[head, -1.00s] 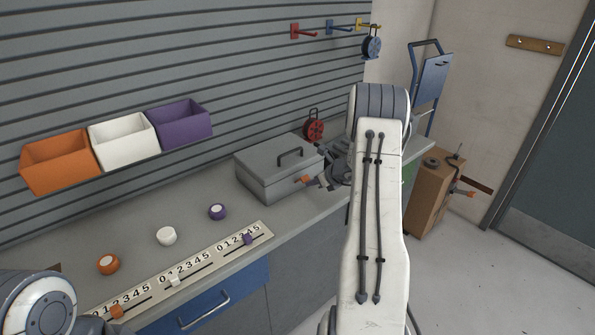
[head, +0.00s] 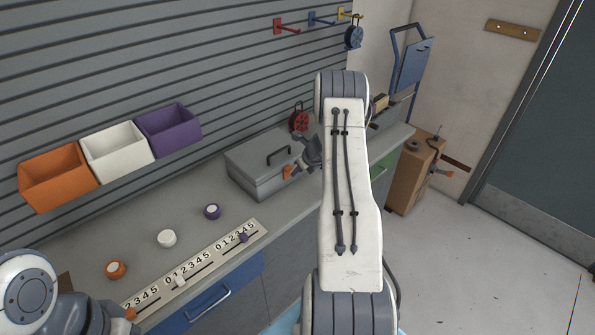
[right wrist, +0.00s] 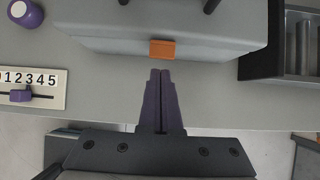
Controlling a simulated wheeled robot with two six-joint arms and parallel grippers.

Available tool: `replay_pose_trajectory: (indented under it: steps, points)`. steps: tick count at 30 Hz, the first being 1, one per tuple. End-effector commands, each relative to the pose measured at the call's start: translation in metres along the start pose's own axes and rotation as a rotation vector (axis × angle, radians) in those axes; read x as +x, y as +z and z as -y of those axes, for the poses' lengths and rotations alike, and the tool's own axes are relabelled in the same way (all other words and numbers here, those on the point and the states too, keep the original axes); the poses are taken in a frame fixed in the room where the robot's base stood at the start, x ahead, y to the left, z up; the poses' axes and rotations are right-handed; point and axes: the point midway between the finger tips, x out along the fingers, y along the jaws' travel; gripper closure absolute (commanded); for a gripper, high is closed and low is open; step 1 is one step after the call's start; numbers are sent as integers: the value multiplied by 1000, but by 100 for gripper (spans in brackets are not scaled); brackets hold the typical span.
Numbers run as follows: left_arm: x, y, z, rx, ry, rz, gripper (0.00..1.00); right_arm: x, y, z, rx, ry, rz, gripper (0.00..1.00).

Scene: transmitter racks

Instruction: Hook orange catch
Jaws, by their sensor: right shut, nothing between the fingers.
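A grey metal toolbox (head: 245,178) stands on the workbench with its lid down and a dark handle on top. The orange catch (head: 289,172) is on its front side. In the right wrist view the catch (right wrist: 162,49) shows as a flat orange block on the box's front edge. My right gripper (right wrist: 160,73) is shut and empty, its purple-grey fingertips just short of the catch with a small gap in the picture. In the head view my right arm partly hides this gripper. My left arm shows at the lower left, but its gripper is not visible.
Orange, white and purple bins (head: 168,131) hang on the slatted wall. Round knobs (head: 167,238) and a numbered slider strip (head: 200,262) lie left of the box. A red cable reel (head: 299,120) stands behind it. An open grey tray (right wrist: 300,45) is to the right.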

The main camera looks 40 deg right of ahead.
Motion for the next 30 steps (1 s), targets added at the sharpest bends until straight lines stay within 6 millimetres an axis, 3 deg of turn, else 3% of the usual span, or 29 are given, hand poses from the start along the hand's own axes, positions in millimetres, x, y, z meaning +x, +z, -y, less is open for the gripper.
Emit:
replay_pose_trajectory:
  steps: [9,23,30]
  points:
    - [-12,-1,-1,0,0,0,100,-13,8,1,1,-1,0,100]
    - [-15,-1,-1,2,0,0,100,-16,10,1,1,-1,1,100]
    - [-36,-2,-3,5,0,0,100,-42,23,-1,-2,0,1,100]
